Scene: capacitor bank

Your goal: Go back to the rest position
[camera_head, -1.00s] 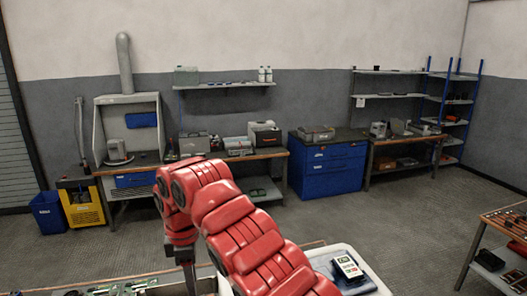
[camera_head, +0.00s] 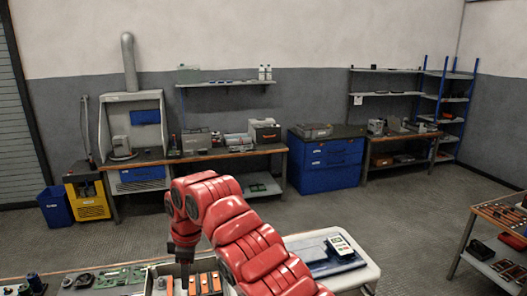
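My red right arm reaches in from the bottom centre of the head view. Its wrist is bent down over the near workbench, and my dark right gripper (camera_head: 185,274) points downward above an open tray of parts. The arm hides part of the bench, and the fingertips are too small and dark to tell whether they are open or shut. I see nothing clearly held. My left gripper is not in view.
The near bench holds green circuit boards (camera_head: 118,277), orange-topped parts (camera_head: 205,284) and dark cylinders (camera_head: 36,283). A white-rimmed tray (camera_head: 368,274) holds a meter (camera_head: 339,245). A parts table (camera_head: 505,217) stands at right. Floor beyond is open.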

